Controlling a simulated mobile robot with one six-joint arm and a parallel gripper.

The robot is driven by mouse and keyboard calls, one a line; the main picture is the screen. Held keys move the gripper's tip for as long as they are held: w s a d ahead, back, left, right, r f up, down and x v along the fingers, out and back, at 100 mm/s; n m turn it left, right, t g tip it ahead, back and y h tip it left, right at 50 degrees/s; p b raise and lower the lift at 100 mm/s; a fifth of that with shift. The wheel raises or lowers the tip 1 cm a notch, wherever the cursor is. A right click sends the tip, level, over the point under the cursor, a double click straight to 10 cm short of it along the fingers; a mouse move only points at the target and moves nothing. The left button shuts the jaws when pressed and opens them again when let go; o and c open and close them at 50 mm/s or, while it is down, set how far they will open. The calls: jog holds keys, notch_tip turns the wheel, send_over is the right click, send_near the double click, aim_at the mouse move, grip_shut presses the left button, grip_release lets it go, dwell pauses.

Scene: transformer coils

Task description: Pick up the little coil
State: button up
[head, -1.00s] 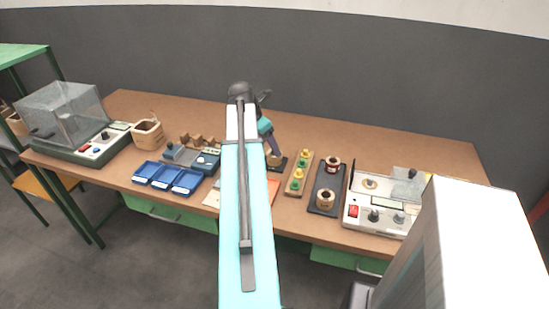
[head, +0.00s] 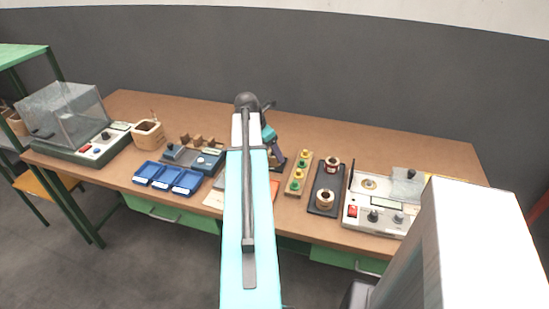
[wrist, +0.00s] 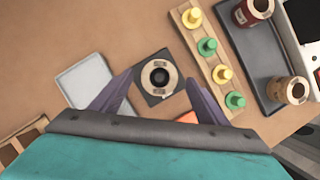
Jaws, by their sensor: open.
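A small coil (wrist: 159,77) with a pale round top and a dark centre hole stands on a dark square base (wrist: 142,92) in the wrist view. My gripper (wrist: 160,79) is open, with its two purple fingers apart and the coil between and just beyond their tips. I see no contact. In the head view my arm and gripper hide this coil. Two other coils stand on a dark tray (head: 322,200): a dark red one (head: 332,164) at the back and a copper-coloured one (head: 325,197) in front. Both also show at the right of the wrist view.
A wooden strip with yellow and green pegs (head: 300,172) stands between the gripper and the tray. A tester box (head: 376,208) stands right. Blue bins (head: 168,178) and a wooden pencil cup (head: 148,134) are left. A pale square plate (wrist: 84,82) lies left of the coil.

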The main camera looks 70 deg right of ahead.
jog(key=shift+x, duration=1.6)
jog(key=shift+r, duration=0.1)
jog(key=c, duration=1.3)
jog(key=shift+r, duration=0.1)
jog(key=shift+r+b, duration=0.45)
jog(key=shift+r, duration=4.45)
jog(key=shift+w, duration=0.1)
